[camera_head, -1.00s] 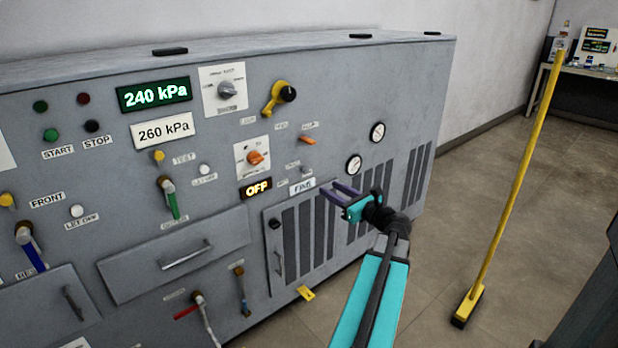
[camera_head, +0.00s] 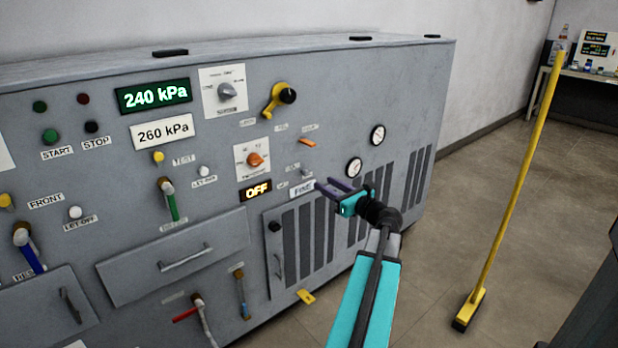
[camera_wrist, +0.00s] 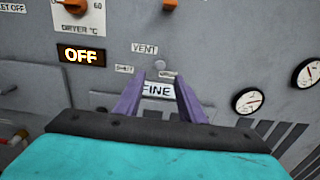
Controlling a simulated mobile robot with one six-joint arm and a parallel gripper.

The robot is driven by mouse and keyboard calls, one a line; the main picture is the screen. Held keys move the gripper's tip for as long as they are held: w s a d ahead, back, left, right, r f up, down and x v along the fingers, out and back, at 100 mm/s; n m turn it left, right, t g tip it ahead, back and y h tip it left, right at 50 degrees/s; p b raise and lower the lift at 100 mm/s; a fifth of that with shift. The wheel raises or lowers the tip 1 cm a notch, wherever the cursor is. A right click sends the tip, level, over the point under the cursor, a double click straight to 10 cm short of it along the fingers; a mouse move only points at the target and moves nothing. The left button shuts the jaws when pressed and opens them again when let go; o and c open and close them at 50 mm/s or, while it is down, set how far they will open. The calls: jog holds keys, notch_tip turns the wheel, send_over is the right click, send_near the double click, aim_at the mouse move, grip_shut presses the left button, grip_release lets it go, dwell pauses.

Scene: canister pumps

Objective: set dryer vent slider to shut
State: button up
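The dryer vent slider (camera_wrist: 159,65) is a small grey knob under the VENT label (camera_wrist: 145,48). It stands right of the SHUT label (camera_wrist: 124,69), just above another small label at right that is partly hidden. In the head view the slider (camera_head: 305,173) is tiny, left of my gripper tips. My gripper (camera_wrist: 157,84) is open and empty, with its purple fingers spread on either side of the FINE label in the picture. The fingertips are just below the knob in the wrist view and do not enclose it. In the head view my gripper (camera_head: 326,184) points at the panel.
An orange dryer dial (camera_head: 256,160), a lit OFF display (camera_head: 256,190) and an orange lever (camera_head: 307,142) surround the vent area. Two gauges (camera_head: 354,167) are to the right. A yellow broom (camera_head: 515,180) stands on open floor at right.

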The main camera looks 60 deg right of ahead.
aim_at(307, 173)
jog(key=b+x, duration=0.1)
jog(key=x, duration=0.8)
jog(key=shift+w, duration=0.3)
grip_shut()
